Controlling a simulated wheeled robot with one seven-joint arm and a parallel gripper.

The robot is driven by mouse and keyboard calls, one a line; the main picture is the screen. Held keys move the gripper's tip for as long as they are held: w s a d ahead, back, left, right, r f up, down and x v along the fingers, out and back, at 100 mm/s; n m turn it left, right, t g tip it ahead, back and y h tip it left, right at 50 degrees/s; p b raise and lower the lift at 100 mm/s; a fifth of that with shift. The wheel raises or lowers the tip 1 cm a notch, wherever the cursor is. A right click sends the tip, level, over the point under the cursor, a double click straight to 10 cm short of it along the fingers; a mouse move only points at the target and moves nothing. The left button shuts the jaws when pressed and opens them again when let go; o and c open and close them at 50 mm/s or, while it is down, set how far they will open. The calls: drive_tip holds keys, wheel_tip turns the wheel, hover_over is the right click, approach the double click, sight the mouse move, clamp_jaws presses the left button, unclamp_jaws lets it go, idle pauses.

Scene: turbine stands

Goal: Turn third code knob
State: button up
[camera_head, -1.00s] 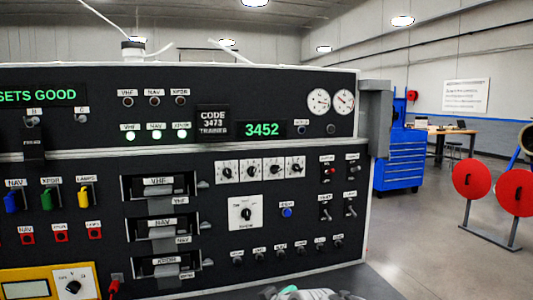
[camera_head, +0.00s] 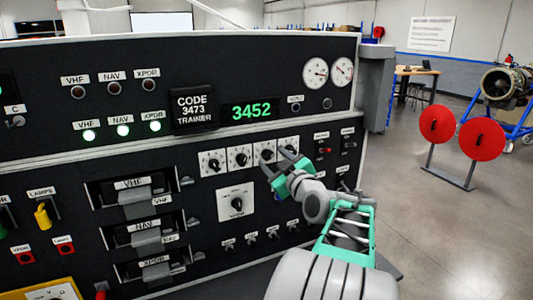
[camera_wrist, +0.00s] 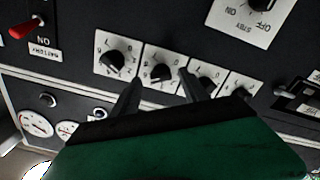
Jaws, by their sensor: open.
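Four-in-a-row code knobs sit on white plates on the black panel. The third code knob (camera_head: 264,153) is black with a pointer, partly hidden by my gripper. My gripper (camera_head: 276,161) is open in front of it. In the wrist view, turned upside down, the third knob (camera_wrist: 162,71) shows between the two dark fingers (camera_wrist: 158,91). The fingers stand short of the knob; contact does not show. The fourth knob (camera_wrist: 115,59) is to its left there. The green display (camera_head: 252,111) reads 3452; the placard (camera_head: 193,108) reads CODE 3473 TRAINER.
A larger knob on a white plate (camera_head: 236,204) is below the code knobs. Toggle switches (camera_head: 322,150) are to the right. Green lamps (camera_head: 123,131) are lit at the left. Red discs on a stand (camera_head: 437,124) are beyond the panel's right edge.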

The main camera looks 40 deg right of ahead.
drive_tip(key=shift+x, duration=0.8)
drive_tip(key=shift+a, duration=0.15)
drive_tip(key=shift+c, duration=0.3)
